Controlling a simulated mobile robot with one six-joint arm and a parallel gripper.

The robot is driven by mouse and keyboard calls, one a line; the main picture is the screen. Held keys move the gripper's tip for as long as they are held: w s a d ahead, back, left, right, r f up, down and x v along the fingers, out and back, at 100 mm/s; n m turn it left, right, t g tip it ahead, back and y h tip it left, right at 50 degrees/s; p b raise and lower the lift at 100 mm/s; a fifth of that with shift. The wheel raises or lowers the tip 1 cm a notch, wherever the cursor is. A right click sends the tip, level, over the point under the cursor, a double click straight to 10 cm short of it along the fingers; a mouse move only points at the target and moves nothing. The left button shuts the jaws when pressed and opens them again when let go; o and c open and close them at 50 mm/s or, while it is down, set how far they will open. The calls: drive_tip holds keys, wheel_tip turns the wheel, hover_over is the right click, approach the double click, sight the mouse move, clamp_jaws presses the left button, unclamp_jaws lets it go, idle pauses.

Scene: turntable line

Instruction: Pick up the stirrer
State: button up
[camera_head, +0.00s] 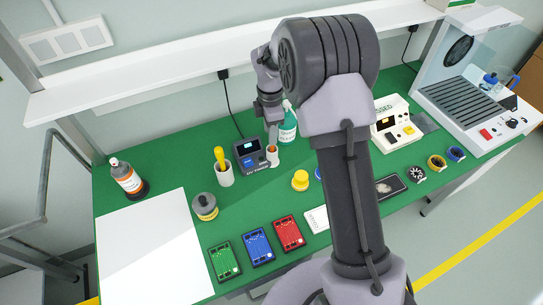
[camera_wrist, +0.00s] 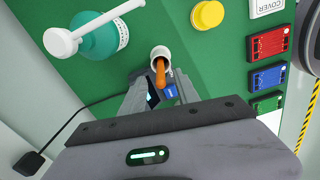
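An orange stick (camera_wrist: 160,72), which looks like the stirrer, stands in a small white cup (camera_wrist: 160,51) in the wrist view. The cup also shows in the head view (camera_head: 272,157), beside a dark device (camera_head: 251,154). My gripper (camera_wrist: 161,84) is above the cup, its two grey fingers apart with the stick's upper end between them. I see no clear contact. In the head view my gripper (camera_head: 271,133) points down over the cup and hides much of the stick. A yellow-handled tool (camera_head: 219,157) stands in another white holder (camera_head: 225,177).
A teal bottle (camera_head: 287,126) stands close behind the cup; its white nozzle shows in the wrist view (camera_wrist: 62,41). A yellow knob-like piece (camera_head: 300,180) and red, blue and green boards lie towards the front. A white sheet (camera_head: 150,245) covers the left of the green bench.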

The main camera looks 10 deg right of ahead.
drive_tip(key=f, duration=0.2)
drive_tip(key=f+b, duration=0.2)
drive_tip(key=f, duration=0.1)
drive_tip(key=shift+d+f, duration=0.3)
drive_tip(key=shift+s+r, duration=0.1)
drive_tip(key=shift+r, duration=0.05)
drive_tip(key=shift+c, duration=1.1)
clamp_jaws()
drive_tip(key=shift+r, duration=0.1)
